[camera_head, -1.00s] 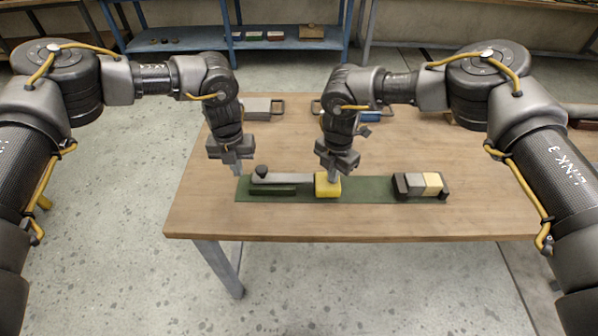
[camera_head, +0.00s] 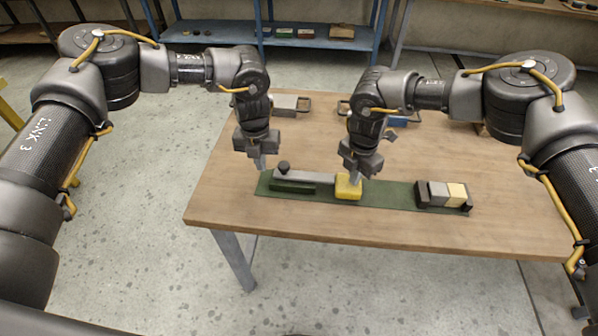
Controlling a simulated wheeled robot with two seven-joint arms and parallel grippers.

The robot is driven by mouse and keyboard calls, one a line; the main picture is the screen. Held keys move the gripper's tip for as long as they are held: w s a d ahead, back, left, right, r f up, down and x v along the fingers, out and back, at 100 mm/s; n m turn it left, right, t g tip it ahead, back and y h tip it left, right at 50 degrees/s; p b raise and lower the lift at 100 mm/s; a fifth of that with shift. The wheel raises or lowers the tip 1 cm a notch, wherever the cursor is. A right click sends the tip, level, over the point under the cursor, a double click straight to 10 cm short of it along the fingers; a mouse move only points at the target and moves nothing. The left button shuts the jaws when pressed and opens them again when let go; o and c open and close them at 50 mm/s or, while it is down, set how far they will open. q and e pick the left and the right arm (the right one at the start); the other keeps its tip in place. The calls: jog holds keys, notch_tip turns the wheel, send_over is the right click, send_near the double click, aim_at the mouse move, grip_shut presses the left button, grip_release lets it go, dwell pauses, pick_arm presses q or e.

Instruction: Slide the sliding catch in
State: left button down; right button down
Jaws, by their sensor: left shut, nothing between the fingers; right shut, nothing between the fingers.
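A green mat (camera_head: 389,193) lies along the front of the wooden table. On its left part sits a grey sliding bar (camera_head: 315,178) with a dark round knob (camera_head: 284,165) at its left end, beside a dark green block (camera_head: 293,187). The bar's right end meets a yellow block (camera_head: 348,190). My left gripper (camera_head: 262,166) is shut and empty, pointing down just left of the knob, apart from it. My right gripper (camera_head: 355,178) is shut and empty, its tips at the top of the yellow block; I cannot tell whether they touch it.
A dark holder (camera_head: 423,195) with grey and cream blocks sits at the mat's right end. A grey handled case (camera_head: 285,105) and a blue handled thing (camera_head: 398,121) lie at the table's back. The table (camera_head: 225,190) is bare left of the mat. A blue shelf (camera_head: 250,42) stands behind.

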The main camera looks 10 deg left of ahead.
aim_at(281, 165)
pick_arm(q)
jog(key=shift+d, duration=0.15)
pick_arm(e)
jog(key=shift+s+f, duration=0.15)
pick_arm(q)
jog(key=shift+d, duration=2.7)
jog(key=a+r, duration=0.3)
jog(key=r, duration=0.5)
pick_arm(e)
jog(key=shift+r, duration=0.65)
notch_tip(281, 165, up, 8)
dwell(0.6)
